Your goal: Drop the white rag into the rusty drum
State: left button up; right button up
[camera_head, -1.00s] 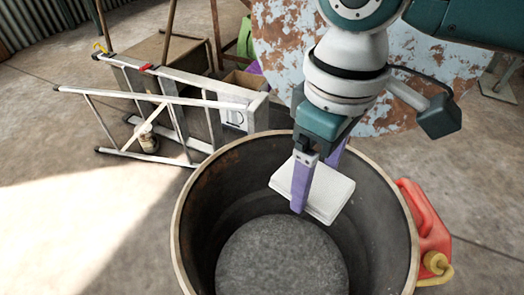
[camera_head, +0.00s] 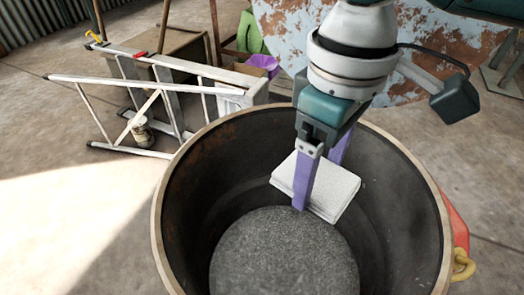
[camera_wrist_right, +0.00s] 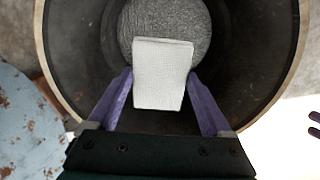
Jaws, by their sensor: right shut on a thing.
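The white rag (camera_head: 335,190) is a folded, flat pad held between the purple fingers of my right gripper (camera_head: 318,185). In the right wrist view the rag (camera_wrist_right: 162,75) sits between the two fingertips (camera_wrist_right: 162,85). My right gripper is shut on it, pointing down inside the mouth of the rusty drum (camera_head: 162,210). The drum is a large open barrel with a pale rim and dark inner wall. Its round grey bottom (camera_head: 285,255) shows below the rag, with a gap between them. My left gripper is not in view.
A red jerrycan (camera_head: 455,225) with a yellow spout stands against the drum's right side. A folded aluminium ladder (camera_head: 150,85) lies behind left near a wooden box. A rusty, paint-flaked round panel (camera_head: 410,65) stands behind. The floor at left is clear.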

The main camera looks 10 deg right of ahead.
jog(key=o, duration=1)
notch_tip(320, 180, up, 10)
jog(key=p, duration=0.5)
